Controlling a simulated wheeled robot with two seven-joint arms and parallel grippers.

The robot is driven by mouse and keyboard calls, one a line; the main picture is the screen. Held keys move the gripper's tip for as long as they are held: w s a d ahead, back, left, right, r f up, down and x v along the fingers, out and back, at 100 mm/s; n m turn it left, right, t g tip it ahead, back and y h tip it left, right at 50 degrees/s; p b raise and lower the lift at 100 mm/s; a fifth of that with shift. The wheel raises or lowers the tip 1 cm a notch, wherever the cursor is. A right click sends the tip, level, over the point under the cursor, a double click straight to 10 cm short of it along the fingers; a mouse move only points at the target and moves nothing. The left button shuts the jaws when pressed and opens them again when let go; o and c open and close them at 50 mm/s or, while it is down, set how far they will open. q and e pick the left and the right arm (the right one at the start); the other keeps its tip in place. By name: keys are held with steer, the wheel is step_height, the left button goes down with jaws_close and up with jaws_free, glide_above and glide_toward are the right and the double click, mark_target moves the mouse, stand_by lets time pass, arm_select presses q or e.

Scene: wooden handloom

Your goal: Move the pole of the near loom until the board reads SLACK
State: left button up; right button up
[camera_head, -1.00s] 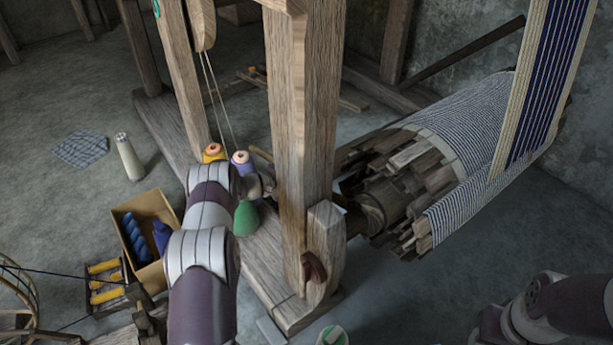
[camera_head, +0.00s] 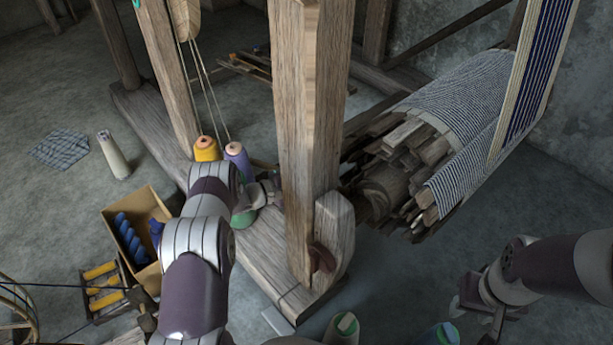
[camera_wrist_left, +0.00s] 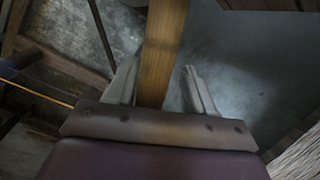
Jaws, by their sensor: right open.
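In the left wrist view a brown wooden pole (camera_wrist_left: 163,50) runs between the two fingers of my left gripper (camera_wrist_left: 162,85). The fingers stand apart, with a gap between the pole and the right-hand finger. In the head view my left gripper (camera_head: 268,192) is beside the thick upright post of the loom (camera_head: 305,130), partly hidden. The beam wound with striped cloth (camera_head: 465,95) is behind the post to the right. My right gripper (camera_head: 482,310) is open and empty at the lower right, over the floor. I see no board reading in these views.
A yellow cone (camera_head: 206,150) and a purple cone (camera_head: 237,158) of yarn stand by my left arm. A cardboard box (camera_head: 165,195) with blue yarn and a rack of yellow spools (camera_head: 103,290) are at the left. Bare floor (camera_head: 420,270) lies below the cloth beam.

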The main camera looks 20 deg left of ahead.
arm_select(q)
steer(key=shift+r, duration=0.1)
steer(key=shift+s+a+r, duration=0.1)
steer(key=shift+a+r, duration=0.05)
steer(key=shift+a, duration=0.1)
steer(key=p+v, duration=0.4)
steer(key=v, duration=0.3)
steer(key=shift+s, duration=0.1)
